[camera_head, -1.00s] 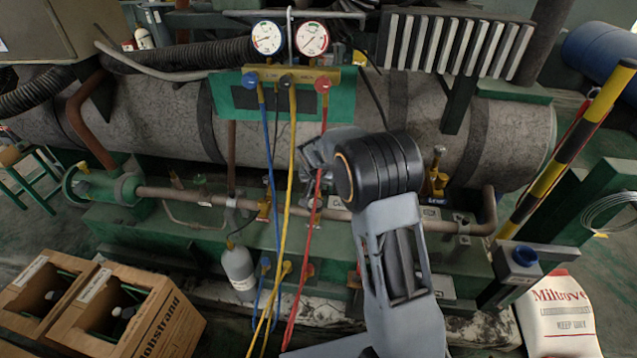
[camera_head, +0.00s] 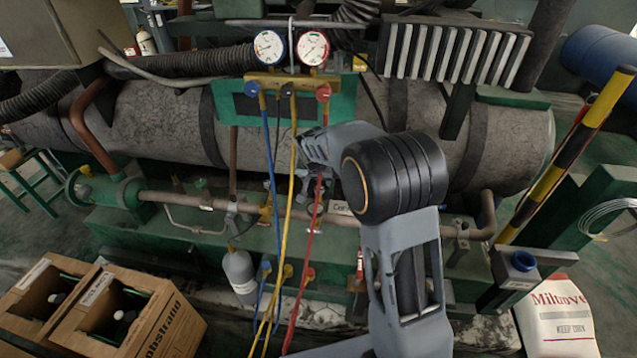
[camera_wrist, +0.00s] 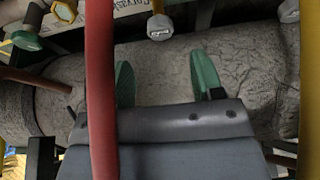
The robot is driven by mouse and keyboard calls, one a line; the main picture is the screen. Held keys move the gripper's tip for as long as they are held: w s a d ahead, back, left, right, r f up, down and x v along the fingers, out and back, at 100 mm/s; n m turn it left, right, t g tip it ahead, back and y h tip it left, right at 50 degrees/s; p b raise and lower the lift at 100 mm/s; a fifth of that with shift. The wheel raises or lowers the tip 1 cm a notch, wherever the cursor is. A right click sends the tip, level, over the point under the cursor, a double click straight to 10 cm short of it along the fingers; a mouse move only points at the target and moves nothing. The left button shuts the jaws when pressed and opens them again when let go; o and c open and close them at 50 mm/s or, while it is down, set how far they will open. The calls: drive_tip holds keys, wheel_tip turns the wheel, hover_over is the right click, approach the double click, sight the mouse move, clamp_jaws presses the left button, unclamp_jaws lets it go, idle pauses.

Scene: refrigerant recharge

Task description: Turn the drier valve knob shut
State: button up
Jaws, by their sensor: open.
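My gripper (camera_wrist: 166,82) is open and empty in the wrist view, its two green fingertips apart in front of the grey tank. In the head view my arm reaches to the pipework behind the hoses, and the fingertips cannot be made out there. I cannot tell for certain which fitting is the drier valve knob. A round, pale grey cap (camera_wrist: 160,27) shows beyond the fingertips in the wrist view, apart from them. A brass valve (camera_head: 265,210) sits on the horizontal pipe (camera_head: 180,195) in the head view. My wrist hides part of that pipe.
A red hose (camera_wrist: 101,95) crosses close before the wrist camera, left of the fingertips. A yellow hose (camera_head: 288,220) and blue hose (camera_head: 270,160) hang from the gauge manifold (camera_head: 290,82). A grey bottle (camera_head: 239,272) stands below the pipe. Cardboard boxes (camera_head: 165,328) stand front left.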

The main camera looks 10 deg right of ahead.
drive_tip(key=v, duration=0.6)
drive_tip(key=shift+r+p, duration=0.4)
drive_tip(key=shift+p, duration=0.05)
drive_tip(key=shift+s+a, duration=0.1)
drive_tip(key=shift+s, duration=0.05)
drive_tip(key=s+r+n+g+p, duration=0.2)
drive_tip(key=s+r+n+p, duration=0.15)
drive_tip(key=s, duration=0.75)
drive_tip(key=s+d+r+n+t+y+p, duration=0.1)
drive_tip(key=s+d+r+y+p, duration=0.1)
drive_tip(key=s+r+p, duration=1.2)
drive_tip(key=p+v, duration=0.2)
drive_tip(key=v, duration=0.2)
drive_tip(key=shift+w+d+r, duration=0.15)
drive_tip(key=shift+r, duration=0.2)
